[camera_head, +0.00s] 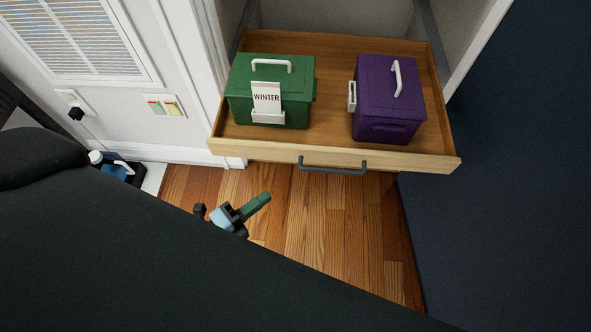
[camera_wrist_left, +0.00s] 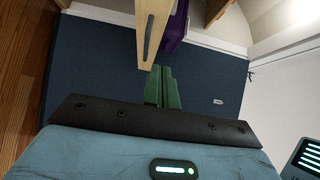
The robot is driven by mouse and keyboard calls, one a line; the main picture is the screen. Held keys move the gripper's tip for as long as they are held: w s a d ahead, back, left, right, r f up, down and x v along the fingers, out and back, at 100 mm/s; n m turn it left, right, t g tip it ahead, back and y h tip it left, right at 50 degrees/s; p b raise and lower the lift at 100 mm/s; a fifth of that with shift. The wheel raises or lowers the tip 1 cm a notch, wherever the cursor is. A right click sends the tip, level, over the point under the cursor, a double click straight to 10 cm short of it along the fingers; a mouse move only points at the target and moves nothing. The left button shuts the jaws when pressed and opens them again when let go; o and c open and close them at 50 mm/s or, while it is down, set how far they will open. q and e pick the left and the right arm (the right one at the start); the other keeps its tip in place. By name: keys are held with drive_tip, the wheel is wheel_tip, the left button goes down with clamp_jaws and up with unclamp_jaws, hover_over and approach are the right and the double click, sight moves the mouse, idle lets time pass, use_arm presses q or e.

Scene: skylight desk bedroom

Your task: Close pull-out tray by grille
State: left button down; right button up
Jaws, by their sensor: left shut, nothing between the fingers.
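The pull-out tray (camera_head: 285,148) is a light wooden drawer, pulled out of a white-framed recess, with a dark bar handle (camera_head: 333,170) on its front. It holds a green box (camera_head: 290,95) with a "WINTER" label and a purple box (camera_head: 388,112). The grille (camera_head: 70,35) is on the white wall at the upper left. My left gripper (camera_head: 262,199) is shut and empty, below and in front of the tray's front. In the left wrist view its green fingers (camera_wrist_left: 162,85) are together, close to the end of the tray front (camera_wrist_left: 150,35) in the picture; contact cannot be told.
A dark blue wall (camera_head: 500,170) stands right of the tray. A black plug (camera_head: 76,114) and a switch plate (camera_head: 165,107) are on the white wall. A blue-and-black item (camera_head: 122,170) is on the floor at left. Wooden floor (camera_head: 330,235) below the tray is clear.

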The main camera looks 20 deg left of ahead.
use_arm(q)
drive_tip(key=shift+w, duration=0.1)
approach(308, 152)
drive_tip(key=d, duration=0.4)
drive_tip(key=w, duration=0.2)
drive_tip(key=w+a, duration=0.1)
drive_tip(key=w, duration=0.1)
drive_tip(key=shift+b, duration=0.4)
drive_tip(key=shift+w+a, duration=0.1)
drive_tip(key=shift+w, duration=0.45)
drive_tip(key=shift+w, duration=0.1)
